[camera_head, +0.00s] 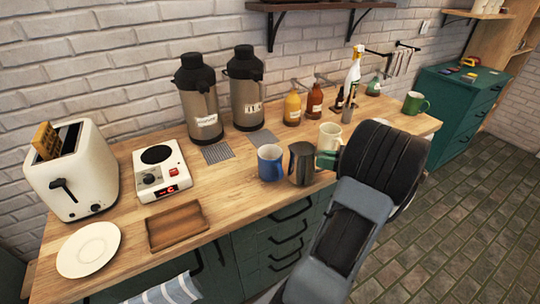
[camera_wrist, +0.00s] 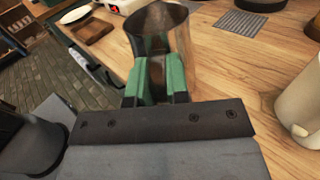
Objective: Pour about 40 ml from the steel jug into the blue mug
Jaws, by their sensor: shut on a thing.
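The steel jug (camera_head: 302,165) is dark grey metal and looks upright near the front edge of the wooden counter. My gripper (camera_head: 327,159) reaches it from the right, with green finger pads shut on it. In the wrist view the jug (camera_wrist: 160,32) is between the green pads of my gripper (camera_wrist: 158,78), its open top facing up. I cannot tell whether its base touches the counter. The blue mug (camera_head: 270,165) stands upright just left of the jug, with a small gap or none. It does not show in the wrist view. The liquid inside either is not visible.
A cream mug (camera_head: 330,134) stands behind my gripper. Two airpots (camera_head: 198,100) and several bottles (camera_head: 292,108) stand at the back.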

